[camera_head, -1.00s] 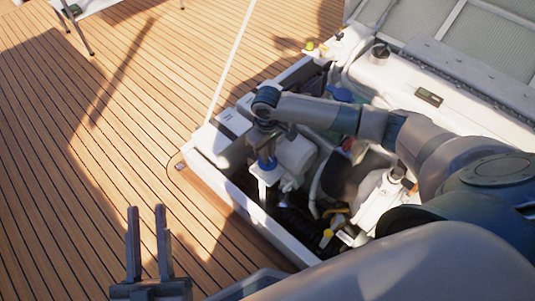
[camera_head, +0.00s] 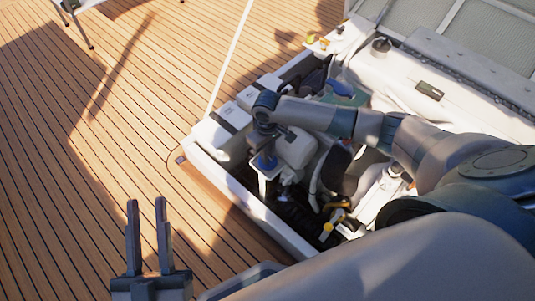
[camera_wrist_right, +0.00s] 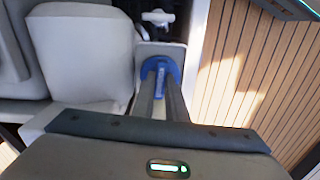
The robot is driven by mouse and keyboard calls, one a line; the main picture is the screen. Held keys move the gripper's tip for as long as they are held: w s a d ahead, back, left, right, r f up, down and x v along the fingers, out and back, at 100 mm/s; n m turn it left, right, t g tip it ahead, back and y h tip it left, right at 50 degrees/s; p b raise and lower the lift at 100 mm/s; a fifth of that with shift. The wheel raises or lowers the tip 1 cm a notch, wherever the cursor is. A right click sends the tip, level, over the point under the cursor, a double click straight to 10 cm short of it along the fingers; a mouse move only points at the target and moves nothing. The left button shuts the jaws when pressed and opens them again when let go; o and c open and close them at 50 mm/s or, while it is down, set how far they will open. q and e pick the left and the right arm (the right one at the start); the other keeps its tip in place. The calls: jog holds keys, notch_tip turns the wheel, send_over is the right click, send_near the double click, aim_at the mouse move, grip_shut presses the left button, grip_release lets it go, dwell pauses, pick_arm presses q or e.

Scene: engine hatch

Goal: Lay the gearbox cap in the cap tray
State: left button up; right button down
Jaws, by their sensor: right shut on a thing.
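My right gripper (camera_head: 264,152) is over the left end of the engine bay, pointing down. In the right wrist view its fingers (camera_wrist_right: 161,82) are shut on a blue cap (camera_wrist_right: 160,66) with a raised bar. The cap sits at or just over a pale flat surface (camera_wrist_right: 149,50); I cannot tell whether it touches. In the head view the blue cap (camera_head: 264,164) is partly hidden by the gripper. My left gripper (camera_head: 146,203) is open and empty, low at the left over the deck. I cannot surely pick out the cap tray.
The engine bay's white rim (camera_head: 240,193) surrounds hoses and white tanks. A blue part (camera_head: 340,88) and small yellow and orange parts (camera_head: 317,41) lie toward the back. The raised hatch lid (camera_head: 475,40) stands behind. The wooden deck (camera_head: 70,180) at left is largely clear.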

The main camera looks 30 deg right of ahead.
jog(key=shift+f+p, duration=0.3)
jog(key=shift+p, duration=0.15)
dwell(0.4)
jog(key=c, duration=1.7)
grip_release()
